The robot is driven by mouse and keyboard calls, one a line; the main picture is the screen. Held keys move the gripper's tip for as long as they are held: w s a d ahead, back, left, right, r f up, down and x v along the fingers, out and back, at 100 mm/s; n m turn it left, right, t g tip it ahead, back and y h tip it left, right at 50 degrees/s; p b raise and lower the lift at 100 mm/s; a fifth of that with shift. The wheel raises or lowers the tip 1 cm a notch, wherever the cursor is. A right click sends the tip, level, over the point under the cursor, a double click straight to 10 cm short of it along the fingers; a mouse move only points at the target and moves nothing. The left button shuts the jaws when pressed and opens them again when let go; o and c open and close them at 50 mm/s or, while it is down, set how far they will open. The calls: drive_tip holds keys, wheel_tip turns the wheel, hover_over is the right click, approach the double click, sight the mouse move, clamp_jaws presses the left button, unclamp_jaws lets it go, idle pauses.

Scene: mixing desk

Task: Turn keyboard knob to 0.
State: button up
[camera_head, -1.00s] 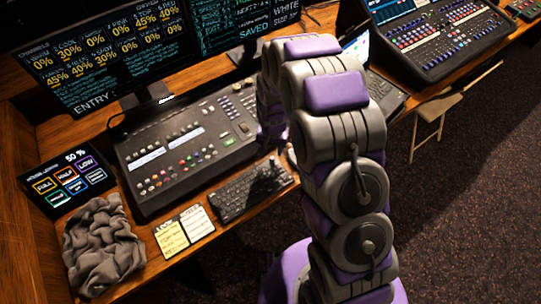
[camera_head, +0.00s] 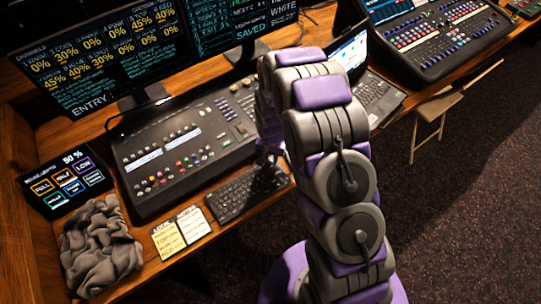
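A dark mixing console (camera_head: 185,150) lies on the wooden desk, with small screens, coloured buttons and rows of small controls. I cannot make out which control is the keyboard knob; none is legibly labelled. A monitor (camera_head: 95,50) behind the console lists channels with values such as 0%, 30%, 40% and 45%. My purple and grey arm reaches over the desk's front edge towards the console's right end. Its far end is dark and mostly hidden behind my own arm links, so the gripper's fingers and any contact cannot be made out.
A black computer keyboard (camera_head: 248,192) lies before the console, with paper notes (camera_head: 181,232) to its left. A grey crumpled cloth (camera_head: 100,245) and a touch panel reading 50 % (camera_head: 66,183) are at left. A laptop (camera_head: 375,98), a second console (camera_head: 440,40) and a stool (camera_head: 437,107) are at right.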

sight(269, 158)
drive_tip(key=shift+a, duration=0.2)
drive_tip(key=shift+c, duration=1.4)
drive_tip(key=shift+a, duration=0.3)
clamp_jaws()
drive_tip(key=shift+s+d, duration=0.1)
drive_tip(key=shift+d, duration=0.05)
drive_tip(key=o, duration=0.7)
unclamp_jaws()
drive_tip(key=shift+o, duration=0.2)
drive_tip(key=shift+r, duration=0.25)
wheel_tip(269, 158, up, 17)
drive_tip(key=p, duration=0.1)
drive_tip(key=shift+f, duration=0.15)
